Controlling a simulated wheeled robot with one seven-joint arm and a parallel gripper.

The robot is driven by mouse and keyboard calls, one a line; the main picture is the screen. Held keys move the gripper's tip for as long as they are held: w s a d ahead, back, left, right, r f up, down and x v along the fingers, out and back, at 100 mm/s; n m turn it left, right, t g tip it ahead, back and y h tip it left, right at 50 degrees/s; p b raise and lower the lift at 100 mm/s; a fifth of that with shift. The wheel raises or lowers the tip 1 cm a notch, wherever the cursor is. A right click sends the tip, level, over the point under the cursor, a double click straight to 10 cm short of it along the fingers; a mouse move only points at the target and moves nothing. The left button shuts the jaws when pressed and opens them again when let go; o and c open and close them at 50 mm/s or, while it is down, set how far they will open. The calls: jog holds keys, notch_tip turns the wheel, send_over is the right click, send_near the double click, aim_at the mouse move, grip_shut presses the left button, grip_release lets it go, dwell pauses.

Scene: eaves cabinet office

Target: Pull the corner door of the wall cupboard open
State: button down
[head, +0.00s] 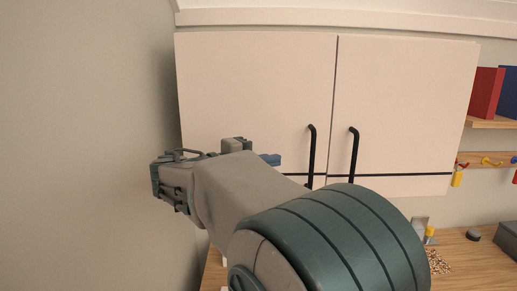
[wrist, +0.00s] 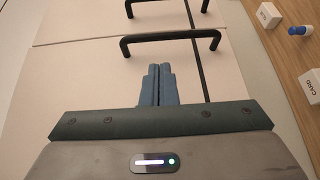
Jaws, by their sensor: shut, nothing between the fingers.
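The wall cupboard has two pale doors, both looking shut. The corner door (head: 255,85) is the left one, beside the side wall. Its black bar handle (head: 311,157) stands upright near its right edge; it also shows in the wrist view (wrist: 170,37), lying across the picture just beyond my fingertips. My gripper (head: 272,160) is in front of the corner door, left of its handle and apart from it. In the wrist view my blue fingers (wrist: 158,72) are shut together and empty, pointing toward the handle. My arm hides the door's lower left part in the head view.
The right door (head: 410,90) has its own black handle (head: 353,155), close by. The side wall (head: 85,130) is near my gripper's left. Below is a wooden desk (head: 470,262) with small items. A shelf (head: 492,122) with books is at right.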

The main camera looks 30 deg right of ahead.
aim_at(301, 147)
jog(key=shift+h, duration=0.4)
jog(key=d, duration=0.3)
jog(key=d+p, duration=0.1)
jog(key=d, duration=0.2)
jog(key=w+d+r+p, duration=0.1)
jog(key=d, duration=0.3)
